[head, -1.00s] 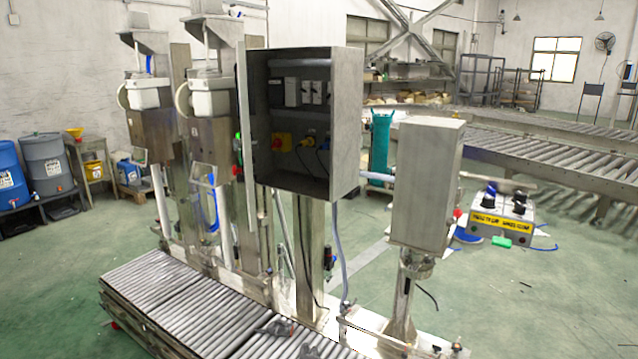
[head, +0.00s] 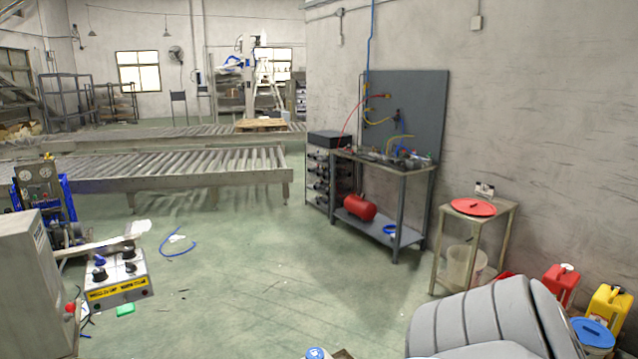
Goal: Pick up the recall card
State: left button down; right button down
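I cannot make out a recall card for certain. A small white card-like piece with dark marks (head: 485,190) stands at the back of a small side table (head: 511,212) on the right, behind a red round lid (head: 473,207). Its print is too small to read. Neither of my grippers is in the head view.
A workbench (head: 383,162) with a red tank (head: 359,207) below stands against the wall. A grey ribbed shape (head: 470,325) fills the lower right, near red (head: 562,285) and yellow (head: 606,308) containers. A control box (head: 117,275) is at left. The middle floor is mostly clear.

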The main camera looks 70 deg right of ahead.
aim_at(484, 190)
jog(key=z, duration=3.15)
jog(key=i+l+z, duration=0.25)
jog(key=i, duration=0.2)
jog(key=i+l+z, duration=0.25)
jog(key=i, duration=0.2)
jog(key=i+l, duration=0.1)
jog(key=i, duration=0.4)
jog(key=i+u, duration=0.1)
jog(key=i, duration=0.4)
jog(key=i+l, duration=0.15)
jog(key=i, duration=0.35)
jog(key=i+j+u, duration=0.1)
jog(key=i+u, duration=0.65)
jog(key=i+l+u, duration=0.2)
jog(key=i+u, duration=0.2)
jog(key=i+j+u, duration=0.1)
jog(key=i+u, duration=0.6)
jog(key=i, duration=0.2)
jog(key=i+l+u, duration=0.15)
jog(key=i+u, duration=0.2)
jog(key=i+z, duration=0.15)
jog(key=i, duration=0.35)
jog(key=i+j+z, duration=0.2)
jog(key=i, duration=0.3)
jog(key=i+j+z, duration=0.15)
jog(key=i, duration=0.4)
